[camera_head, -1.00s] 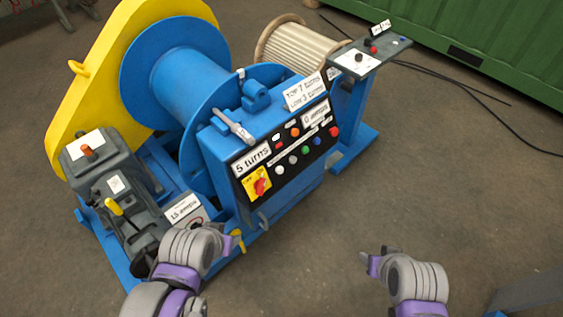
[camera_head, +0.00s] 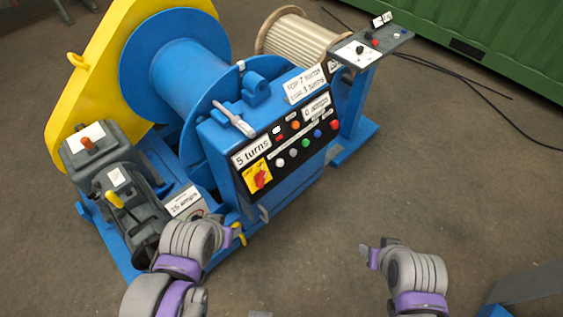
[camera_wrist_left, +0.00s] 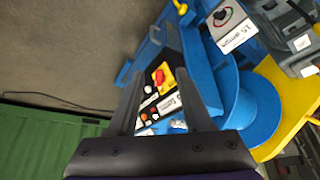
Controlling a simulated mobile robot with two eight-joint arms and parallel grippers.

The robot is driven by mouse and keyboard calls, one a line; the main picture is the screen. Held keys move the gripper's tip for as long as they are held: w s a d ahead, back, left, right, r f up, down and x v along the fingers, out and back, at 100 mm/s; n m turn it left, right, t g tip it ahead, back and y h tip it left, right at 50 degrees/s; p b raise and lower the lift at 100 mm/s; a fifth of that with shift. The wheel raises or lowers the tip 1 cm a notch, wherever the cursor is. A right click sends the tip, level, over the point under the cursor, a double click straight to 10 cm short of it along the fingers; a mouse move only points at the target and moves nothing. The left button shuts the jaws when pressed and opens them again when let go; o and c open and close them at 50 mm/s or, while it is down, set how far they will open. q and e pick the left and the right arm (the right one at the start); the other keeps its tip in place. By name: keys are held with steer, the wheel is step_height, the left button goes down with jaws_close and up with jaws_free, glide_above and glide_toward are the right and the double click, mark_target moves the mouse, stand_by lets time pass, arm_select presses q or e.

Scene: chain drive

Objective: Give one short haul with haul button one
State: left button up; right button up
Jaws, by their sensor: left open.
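The blue winch machine has a black control panel (camera_head: 288,148) with a red rotary switch on a yellow plate (camera_head: 258,174), and white, green, blue and red push buttons in a row; orange and red ones sit above. Its signs read "5 turns" (camera_head: 252,151) and "0 amps" (camera_head: 316,107). Button labels are too small to read, so I cannot tell which is haul button one. In the left wrist view my left gripper (camera_wrist_left: 160,76) is open and empty, its fingers towards the panel, whose yellow switch plate (camera_wrist_left: 163,78) shows between them.
A pedestal (camera_head: 372,45) with a red and a black control stands behind right. A blue drum (camera_head: 180,65), yellow guard (camera_head: 88,70) and grey motor unit (camera_head: 105,150) lie left. A lever (camera_head: 234,120) stands above the panel.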

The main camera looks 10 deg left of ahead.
arm_select(q)
jaws_close()
stand_by(1.7)
